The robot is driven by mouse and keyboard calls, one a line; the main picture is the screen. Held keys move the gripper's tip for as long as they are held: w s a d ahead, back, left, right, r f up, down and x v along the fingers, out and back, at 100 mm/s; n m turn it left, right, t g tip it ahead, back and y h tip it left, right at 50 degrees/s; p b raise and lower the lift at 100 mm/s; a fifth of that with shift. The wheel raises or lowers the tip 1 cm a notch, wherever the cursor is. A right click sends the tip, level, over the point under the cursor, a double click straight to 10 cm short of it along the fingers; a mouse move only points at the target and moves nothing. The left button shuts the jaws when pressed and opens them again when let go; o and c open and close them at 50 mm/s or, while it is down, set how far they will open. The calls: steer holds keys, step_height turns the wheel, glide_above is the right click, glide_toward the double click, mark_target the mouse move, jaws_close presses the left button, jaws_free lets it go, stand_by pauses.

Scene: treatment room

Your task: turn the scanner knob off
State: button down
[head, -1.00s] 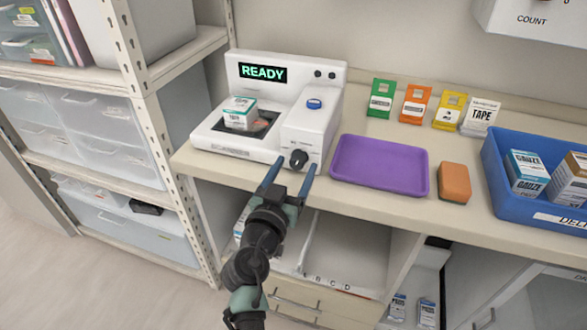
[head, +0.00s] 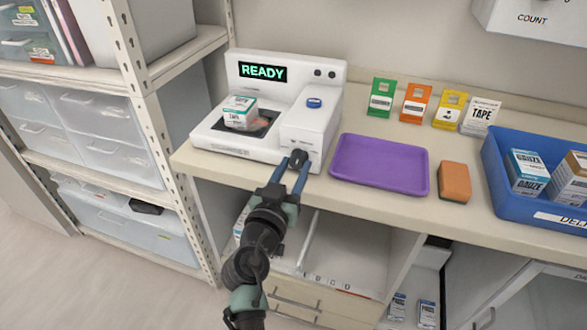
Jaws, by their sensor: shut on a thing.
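The white scanner (head: 312,132) stands on the counter, its display (head: 263,73) lit with green "READY". Its black knob (head: 298,157) is on the front face at the lower right. My gripper (head: 293,163) reaches up from below, its two blue fingers on either side of the knob and shut on it. The knob is partly hidden by the fingers, and I cannot make out its pointer. A blue button (head: 314,103) sits on the scanner's top. A white and teal box (head: 240,112) lies on the scanner's dark plate.
A purple tray (head: 380,165) and an orange block (head: 454,182) lie right of the scanner. A blue bin (head: 498,165) with boxes is at the far right. Coloured cards (head: 415,104) stand behind. A metal shelf post (head: 158,130) rises close on the left.

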steer(key=n, duration=0.4)
steer(key=shift+n+b, duration=0.3)
steer(key=shift+b, duration=0.1)
steer(key=n, duration=0.4)
steer(key=n+p, duration=0.1)
steer(key=n, duration=0.4)
steer(key=shift+d+r, duration=0.1)
steer(key=shift+n+p, duration=0.8)
steer(key=shift+n, duration=1.1)
steer(key=shift+c, duration=2.2)
jaws_free()
steer(key=shift+s, duration=0.1)
